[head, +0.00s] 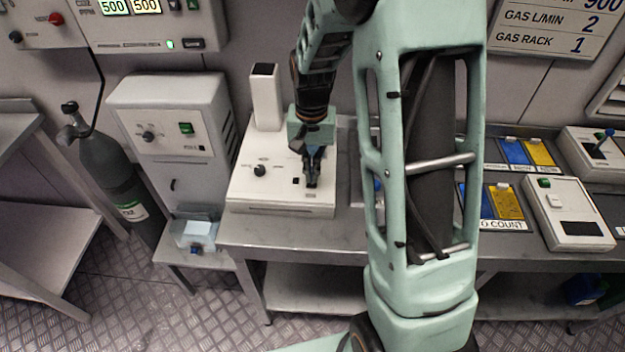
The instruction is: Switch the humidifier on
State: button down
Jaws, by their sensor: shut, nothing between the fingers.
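The white box with an upright spout (264,95), which looks like the humidifier (262,190), stands on the metal bench left of centre. A black knob (260,170) is on its top left, and a small dark switch (296,181) is on its right side. My gripper (311,184) points down over the right part of the box, its closed fingertips just beside the dark switch. The fingers hold nothing. I cannot tell whether the tips touch the surface, or which way the switch is set.
A grey-white cabinet (178,112) with a knob and green switch stands left of the box. A dark gas cylinder (108,170) leans beside it. Blue and yellow trays (505,203) and a white device (567,212) are on the right. My arm hides the bench's middle.

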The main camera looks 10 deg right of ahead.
jog(key=shift+f+b, duration=0.6)
jog(key=shift+f, duration=0.3)
jog(key=shift+r, duration=0.1)
jog(key=shift+r+p, duration=2.65)
jog(key=shift+r, duration=0.9)
